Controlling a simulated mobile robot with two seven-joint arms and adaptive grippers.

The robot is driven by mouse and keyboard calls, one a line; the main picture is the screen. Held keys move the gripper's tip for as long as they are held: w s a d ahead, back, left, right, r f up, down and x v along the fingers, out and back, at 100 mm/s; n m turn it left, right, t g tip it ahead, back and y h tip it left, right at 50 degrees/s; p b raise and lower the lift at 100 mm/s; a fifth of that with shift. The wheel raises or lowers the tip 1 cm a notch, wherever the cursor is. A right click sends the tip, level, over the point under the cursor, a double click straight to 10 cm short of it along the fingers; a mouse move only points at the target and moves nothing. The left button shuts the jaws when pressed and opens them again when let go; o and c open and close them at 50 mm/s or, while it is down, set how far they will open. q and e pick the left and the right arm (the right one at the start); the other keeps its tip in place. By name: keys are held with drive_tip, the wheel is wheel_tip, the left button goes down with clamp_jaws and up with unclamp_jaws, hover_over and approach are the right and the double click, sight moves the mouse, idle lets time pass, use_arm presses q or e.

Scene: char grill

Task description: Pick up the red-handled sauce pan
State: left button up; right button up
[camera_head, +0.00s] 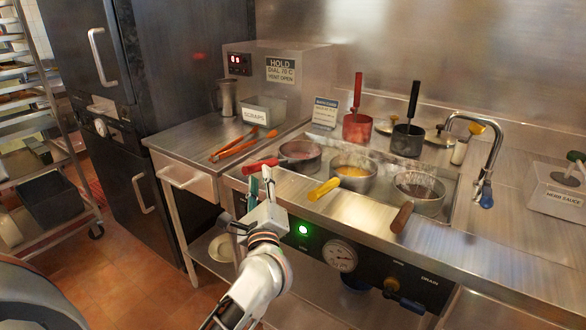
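The red-handled sauce pan (300,151) sits at the left of the steaming well in the counter, with reddish sauce inside. Its red handle (260,165) points left and toward me, over the counter's front left edge. My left gripper (261,184) is upright just in front of and below the handle, fingers pointing up. The two fingers look apart with nothing between them. Whether a fingertip touches the handle is hard to tell. My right gripper is not in view.
A yellow-handled pan (354,172) and a brown-handled pan (418,190) stand close to the right. Orange tongs (240,147) lie on the left counter. A faucet (488,150) stands right.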

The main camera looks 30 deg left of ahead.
sight(268, 162)
use_arm(q)
drive_tip(key=shift+w+a+f+n+g+h+p, duration=0.15)
drive_tip(key=shift+w+a+n+g+h, duration=0.15)
drive_tip(key=shift+w+a+n, duration=0.9)
drive_tip(key=shift+w+a+f+n+g+h+p, duration=0.15)
drive_tip(key=shift+w+n+g, duration=0.35)
drive_tip(key=shift+w, duration=1.4)
drive_tip(key=shift+w+a+f+n+g+h+p, duration=0.2)
drive_tip(key=shift+w+a+n, duration=0.4)
drive_tip(key=shift+w+n, duration=0.75)
drive_tip(key=shift+w+m, duration=0.15)
drive_tip(key=shift+m, duration=0.1)
clamp_jaws()
drive_tip(key=shift+r, duration=0.25)
